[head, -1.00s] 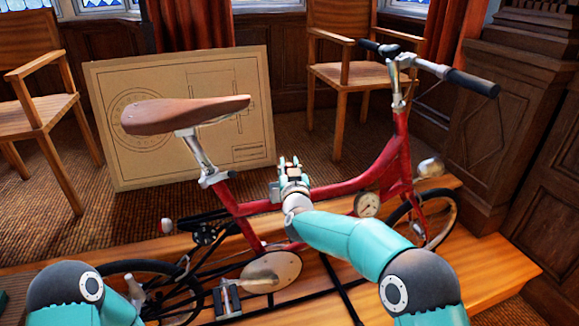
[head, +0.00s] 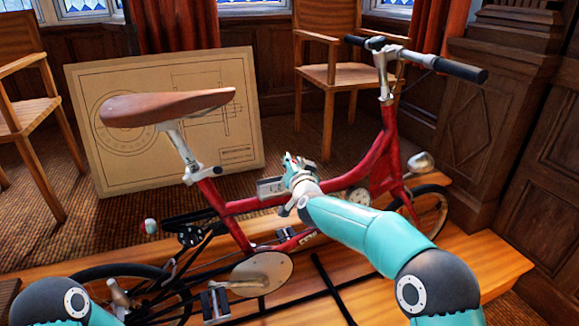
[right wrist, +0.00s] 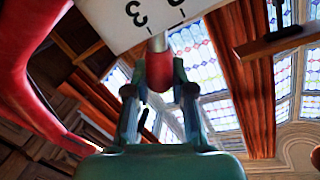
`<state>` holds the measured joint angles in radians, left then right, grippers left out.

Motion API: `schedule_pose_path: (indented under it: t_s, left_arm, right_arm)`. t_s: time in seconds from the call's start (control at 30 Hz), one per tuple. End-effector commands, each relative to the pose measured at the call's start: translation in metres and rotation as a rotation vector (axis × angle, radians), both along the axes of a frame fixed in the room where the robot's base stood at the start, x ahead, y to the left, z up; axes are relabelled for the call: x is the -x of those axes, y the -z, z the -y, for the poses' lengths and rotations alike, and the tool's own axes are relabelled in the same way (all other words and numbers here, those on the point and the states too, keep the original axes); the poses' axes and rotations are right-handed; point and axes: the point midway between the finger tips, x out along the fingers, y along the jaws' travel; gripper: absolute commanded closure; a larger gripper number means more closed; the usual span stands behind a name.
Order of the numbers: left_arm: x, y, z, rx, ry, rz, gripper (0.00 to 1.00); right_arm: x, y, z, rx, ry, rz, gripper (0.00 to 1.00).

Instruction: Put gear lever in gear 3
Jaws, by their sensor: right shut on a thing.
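A red bicycle (head: 300,197) with a brown saddle (head: 165,106) stands in the middle of the head view. A small grey box (head: 270,187) sits at its frame tube, beside my right gripper (head: 293,166). In the right wrist view, my right gripper (right wrist: 160,90) is shut on a red knob (right wrist: 160,72). The knob sits on a short metal lever shaft (right wrist: 158,42) reaching a white plate (right wrist: 125,18). The plate shows a 3 and a partly cut-off mark beside it. The lever's slot position cannot be told. My left gripper is out of view.
The bicycle stands on a wooden platform (head: 490,262). A drawing board (head: 240,110) leans behind it. Wooden chairs (head: 330,75) stand at the back. A panelled wooden pillar (head: 490,120) is at the right. The red frame tube (right wrist: 28,85) runs close by at left in the right wrist view.

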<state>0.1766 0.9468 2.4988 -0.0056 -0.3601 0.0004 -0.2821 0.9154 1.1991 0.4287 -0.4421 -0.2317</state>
Motion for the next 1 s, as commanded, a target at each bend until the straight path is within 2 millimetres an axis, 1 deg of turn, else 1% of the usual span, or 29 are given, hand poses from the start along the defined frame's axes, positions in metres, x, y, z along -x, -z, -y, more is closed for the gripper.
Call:
schedule_pose_path:
  t_s: [0.1, 0.13, 0.2, 0.27, 0.3, 0.6, 0.73, 0.87, 1.0]
  left_arm:
    - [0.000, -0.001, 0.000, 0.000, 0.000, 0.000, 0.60]
    - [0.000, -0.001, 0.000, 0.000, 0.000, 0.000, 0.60]
    - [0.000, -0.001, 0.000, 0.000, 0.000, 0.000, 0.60]
    - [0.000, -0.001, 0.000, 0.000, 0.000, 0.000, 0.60]
    - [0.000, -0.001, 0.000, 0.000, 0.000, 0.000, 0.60]
    - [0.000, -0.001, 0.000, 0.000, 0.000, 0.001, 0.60]
    - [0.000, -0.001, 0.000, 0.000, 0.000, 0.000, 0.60]
    - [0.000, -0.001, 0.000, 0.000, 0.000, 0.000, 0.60]
    - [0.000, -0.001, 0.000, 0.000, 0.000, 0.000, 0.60]
  right_arm:
    - [0.000, 0.000, 0.001, 0.002, 0.002, 0.000, 1.00]
    - [0.000, 0.000, 0.001, 0.003, 0.002, 0.000, 0.76]
    - [0.000, 0.000, 0.001, 0.003, 0.002, 0.001, 0.64]
    - [0.000, 0.000, 0.001, 0.003, 0.002, 0.001, 0.54]
    - [0.000, 0.000, 0.001, 0.003, 0.001, 0.001, 0.50]
    - [0.000, 0.000, 0.000, 0.004, 0.001, 0.001, 0.50]
    - [0.004, -0.001, 0.001, 0.005, 0.000, 0.000, 0.50]
    - [0.015, -0.002, 0.002, 0.005, 0.000, 0.000, 0.50]
    - [0.033, -0.004, 0.005, 0.005, -0.002, 0.000, 0.50]
